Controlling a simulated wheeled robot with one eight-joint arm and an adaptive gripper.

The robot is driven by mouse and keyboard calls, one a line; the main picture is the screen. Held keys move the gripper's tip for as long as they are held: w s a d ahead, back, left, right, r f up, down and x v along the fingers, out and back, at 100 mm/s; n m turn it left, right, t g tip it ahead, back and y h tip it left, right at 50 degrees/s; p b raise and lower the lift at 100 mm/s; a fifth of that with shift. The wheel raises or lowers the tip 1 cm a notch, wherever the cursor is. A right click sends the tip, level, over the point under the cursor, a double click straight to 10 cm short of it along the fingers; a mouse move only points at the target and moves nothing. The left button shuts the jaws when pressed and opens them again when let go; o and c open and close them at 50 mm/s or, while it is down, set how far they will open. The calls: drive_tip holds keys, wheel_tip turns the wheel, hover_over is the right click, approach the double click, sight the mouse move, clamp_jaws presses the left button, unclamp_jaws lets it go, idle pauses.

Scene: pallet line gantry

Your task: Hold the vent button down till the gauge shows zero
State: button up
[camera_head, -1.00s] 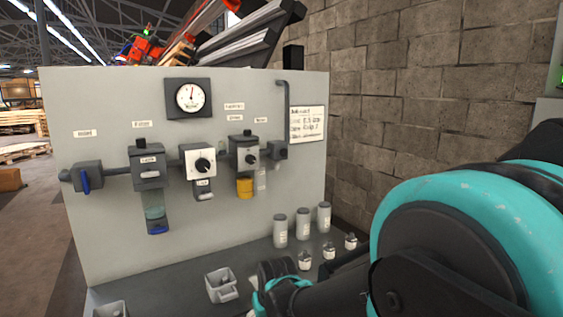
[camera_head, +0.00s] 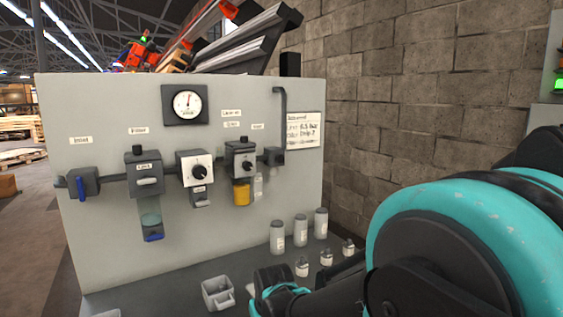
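The gauge (camera_head: 187,103) is a round white dial in a dark square housing, high on the grey panel (camera_head: 100,230). Its needle points roughly straight up; the numbers are too small to read. A small dark block (camera_head: 274,156) sits at the right end of the pipe, beneath a vertical pipe. I cannot tell for certain which part is the vent button; the small labels are blurred. My teal and black arm fills the lower right and reaches left low in front of the panel. Its gripper fingers do not show.
Along the pipe are a blue-handled valve (camera_head: 83,185), a filter with a clear bowl (camera_head: 151,222), a white knob unit (camera_head: 196,168) and a yellow-bowled unit (camera_head: 241,191). Several canisters (camera_head: 300,229) and small bottles stand on the shelf at right.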

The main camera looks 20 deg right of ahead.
clamp_jaws()
idle(1.1)
